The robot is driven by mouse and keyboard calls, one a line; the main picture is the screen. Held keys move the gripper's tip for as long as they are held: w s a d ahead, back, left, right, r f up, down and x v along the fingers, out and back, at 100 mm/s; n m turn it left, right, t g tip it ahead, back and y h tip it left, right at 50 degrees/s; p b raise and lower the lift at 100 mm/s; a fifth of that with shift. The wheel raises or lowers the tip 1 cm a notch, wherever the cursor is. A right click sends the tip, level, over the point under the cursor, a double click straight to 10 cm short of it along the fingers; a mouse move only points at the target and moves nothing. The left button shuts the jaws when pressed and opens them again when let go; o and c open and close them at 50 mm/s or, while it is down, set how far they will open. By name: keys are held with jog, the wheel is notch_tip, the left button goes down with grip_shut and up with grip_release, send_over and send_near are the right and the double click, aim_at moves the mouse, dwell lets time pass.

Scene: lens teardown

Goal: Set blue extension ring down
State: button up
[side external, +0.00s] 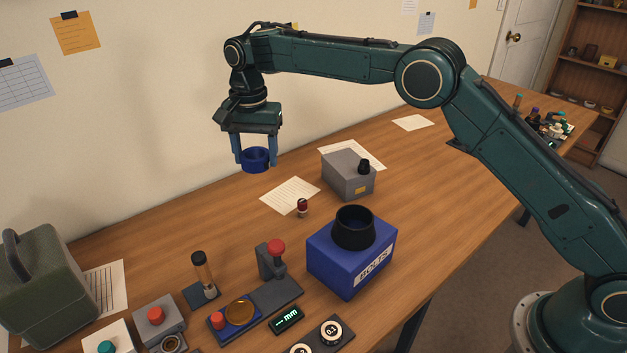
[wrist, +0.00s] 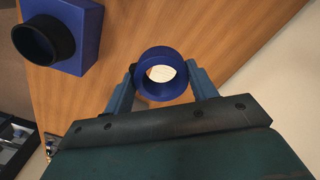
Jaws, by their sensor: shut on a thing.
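The blue extension ring (side external: 256,160) is held in the air above the table, near the wall side. My gripper (side external: 255,158) points down, with its two fingers shut on the ring from both sides. In the wrist view the ring (wrist: 161,74) sits between the two fingertips (wrist: 161,76). Its open middle shows a pale patch below, which looks like paper. The ring is clear of the table surface (side external: 190,233) and touches nothing but the fingers.
A blue bolts box (side external: 335,263) with a black collar (side external: 354,227) on top stands right of centre. A grey box (side external: 348,178), a paper sheet (side external: 290,194) and a small dark red-topped piece (side external: 302,207) lie nearer the ring. Several fixtures crowd the front left. Bare wood lies left of the paper.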

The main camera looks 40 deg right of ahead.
jog(key=shift+a+f, duration=0.15)
jog(key=shift+a, duration=1.05)
send_over(258, 239)
notch_tip(258, 239, down, 16)
jog(key=shift+r, duration=0.15)
jog(key=shift+f, duration=2.15)
jog(key=shift+f, duration=0.15)
jog(key=o, duration=1)
jog(key=shift+o, duration=0.2)
